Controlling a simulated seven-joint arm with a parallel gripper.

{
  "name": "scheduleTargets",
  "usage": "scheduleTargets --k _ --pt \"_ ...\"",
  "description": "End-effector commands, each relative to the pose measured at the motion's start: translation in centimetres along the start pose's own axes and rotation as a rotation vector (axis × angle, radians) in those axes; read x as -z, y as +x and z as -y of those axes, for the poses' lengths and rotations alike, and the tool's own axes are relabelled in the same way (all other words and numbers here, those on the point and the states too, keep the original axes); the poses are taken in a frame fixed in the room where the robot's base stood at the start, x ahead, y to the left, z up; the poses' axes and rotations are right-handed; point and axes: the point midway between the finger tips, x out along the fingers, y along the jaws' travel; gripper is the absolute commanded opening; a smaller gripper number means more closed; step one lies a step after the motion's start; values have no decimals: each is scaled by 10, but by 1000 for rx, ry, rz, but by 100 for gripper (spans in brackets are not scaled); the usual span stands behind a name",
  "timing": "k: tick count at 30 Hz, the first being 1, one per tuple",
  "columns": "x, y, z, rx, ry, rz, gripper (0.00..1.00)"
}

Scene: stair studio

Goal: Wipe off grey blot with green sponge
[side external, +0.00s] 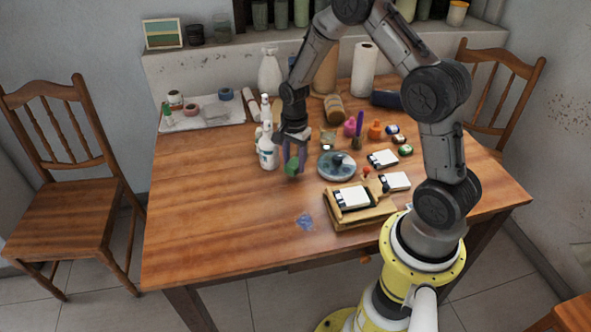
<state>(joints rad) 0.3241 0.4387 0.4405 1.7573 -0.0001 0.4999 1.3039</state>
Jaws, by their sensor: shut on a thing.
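My gripper (292,152) points down over the middle of the wooden table, beside the white bottles. It is shut on the green sponge (292,166), which hangs from the fingertips. I cannot tell whether the sponge touches the table top or is slightly above it. A small blot (305,222) lies on the bare table toward the front, below the sponge in the picture. It looks blue-grey here. The blot is fully visible, and the sponge is apart from it.
A white spray bottle (267,152) stands close left of my gripper. A round blue-grey dish (337,166) is close on its right. A wooden box with a white pad (352,197) sits right of the blot. The table's left front (210,225) is clear.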

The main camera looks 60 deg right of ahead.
Motion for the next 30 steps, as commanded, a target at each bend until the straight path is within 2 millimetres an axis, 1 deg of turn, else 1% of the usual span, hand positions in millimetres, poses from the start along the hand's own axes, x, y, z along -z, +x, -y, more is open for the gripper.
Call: scheduleTargets --k 12,18,21,30 --pt "0 -38 -1 -2 0 1 4" --pt "-1 -52 -1 -4 0 1 4" --pt "-1 -55 -1 -5 0 1 4" --pt "-1 -55 -2 -5 0 1 4"
